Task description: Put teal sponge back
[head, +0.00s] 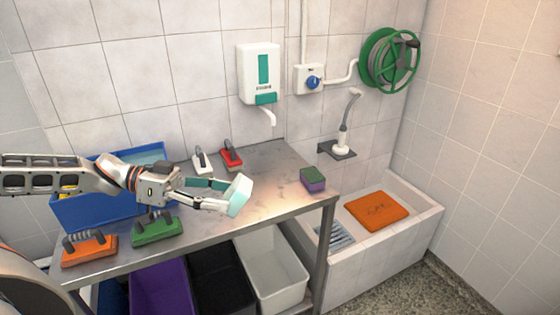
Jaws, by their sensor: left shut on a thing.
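My left gripper (225,195) is shut on a pale teal block, the teal sponge (239,194). It holds the sponge tilted, over the middle of the metal table (262,195); I cannot tell the exact height. My right gripper is not in view.
Orange (90,250) and green (157,229) brushes lie at the front left. White (201,162) and red (231,158) brushes lie at the back. A green-purple sponge (313,181) sits on the right end. Bins, including a white one (270,275), stand below. The table's right-middle is clear.

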